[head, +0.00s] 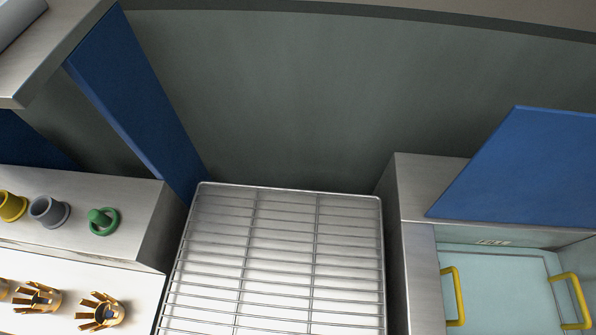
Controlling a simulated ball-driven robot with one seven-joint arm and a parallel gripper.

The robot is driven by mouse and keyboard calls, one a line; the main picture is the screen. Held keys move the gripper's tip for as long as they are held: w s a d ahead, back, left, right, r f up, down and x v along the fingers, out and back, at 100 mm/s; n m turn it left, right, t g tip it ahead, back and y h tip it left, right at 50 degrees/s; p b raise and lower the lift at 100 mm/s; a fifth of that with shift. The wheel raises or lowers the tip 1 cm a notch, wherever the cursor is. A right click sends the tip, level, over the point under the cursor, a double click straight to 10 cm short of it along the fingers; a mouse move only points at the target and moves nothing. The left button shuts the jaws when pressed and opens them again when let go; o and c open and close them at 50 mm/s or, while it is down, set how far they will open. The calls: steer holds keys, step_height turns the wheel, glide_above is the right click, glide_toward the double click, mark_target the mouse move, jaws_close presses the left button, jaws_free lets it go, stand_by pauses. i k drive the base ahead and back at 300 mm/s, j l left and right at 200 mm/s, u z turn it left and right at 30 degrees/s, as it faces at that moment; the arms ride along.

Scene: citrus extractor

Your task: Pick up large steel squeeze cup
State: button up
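I cannot pick out a large steel squeeze cup for certain. On the left, several brass-coloured cups with upright prongs stand on a pale surface, among them a right one (101,311) and a middle one (37,298); another is cut by the left edge. On the steel ledge behind them are a grey round fitting (48,211), a yellow one (11,206) and a green one with a knob (102,221). My gripper is not in view.
An empty wire rack (280,255) fills the middle. On the right, a pale blue bin (510,295) with yellow handles sits in a steel housing under a blue panel (530,170). Another blue panel (135,100) stands at left. A grey wall (280,100) is behind.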

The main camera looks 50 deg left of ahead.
mark_target(98, 323)
steer(key=k+u, duration=0.1)
steer(key=k, duration=0.5)
steer(key=k+j+u, duration=0.1)
steer(key=k, duration=0.5)
steer(key=u, duration=1.85)
steer(key=l+u, duration=0.1)
steer(key=l, duration=0.4)
steer(key=k+l+u, duration=0.15)
steer(key=l, duration=0.3)
steer(key=k+l+u, duration=0.1)
steer(key=l, duration=0.35)
steer(key=k+l+u, duration=0.1)
steer(key=l, duration=0.35)
steer(key=j+u, duration=0.15)
steer(key=j, duration=0.7)
